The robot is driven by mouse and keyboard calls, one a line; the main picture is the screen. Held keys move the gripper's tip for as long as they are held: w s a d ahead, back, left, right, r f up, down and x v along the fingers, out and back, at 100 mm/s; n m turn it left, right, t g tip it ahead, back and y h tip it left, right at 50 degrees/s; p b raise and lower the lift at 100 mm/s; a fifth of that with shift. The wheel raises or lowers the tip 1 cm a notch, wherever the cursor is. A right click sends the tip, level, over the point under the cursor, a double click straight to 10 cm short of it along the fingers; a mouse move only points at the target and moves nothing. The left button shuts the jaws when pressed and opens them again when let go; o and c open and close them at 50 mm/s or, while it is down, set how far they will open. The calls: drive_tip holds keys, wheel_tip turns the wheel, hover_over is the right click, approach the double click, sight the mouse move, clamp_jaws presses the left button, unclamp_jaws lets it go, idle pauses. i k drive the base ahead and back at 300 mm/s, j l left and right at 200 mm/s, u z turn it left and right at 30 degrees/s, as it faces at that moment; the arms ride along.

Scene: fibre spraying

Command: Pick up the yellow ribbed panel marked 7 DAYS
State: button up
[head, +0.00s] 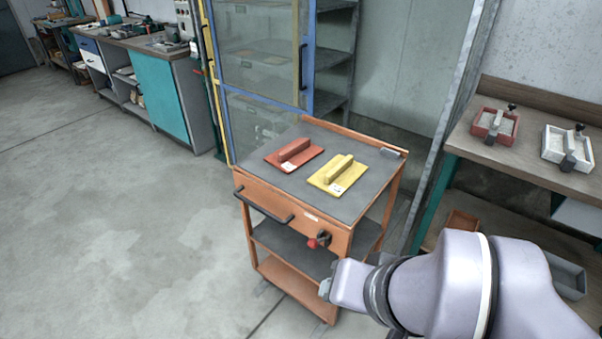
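The yellow ribbed panel (330,183) lies flat on the dark top of an orange cart (258,188), right of centre. A raised ridge runs along its middle, and a small white label sits at its near corner; the lettering is too small to read. A similar red panel (285,160) with a white label lies to its left, with a narrow gap between them. The visible end of my arm, where my gripper (325,289) seems to be, is low in front of the cart, apart from both panels. Its fingers cannot be made out.
The cart has a dark front handle (262,206) and a red knob (313,243). A workbench (540,175) at right holds a red tray (481,124) and a white tray (552,146). A glazed blue-framed door (309,60) stands behind. Floor at left is clear.

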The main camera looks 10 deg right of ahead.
sight(334, 178)
drive_tip(key=i, duration=1.15)
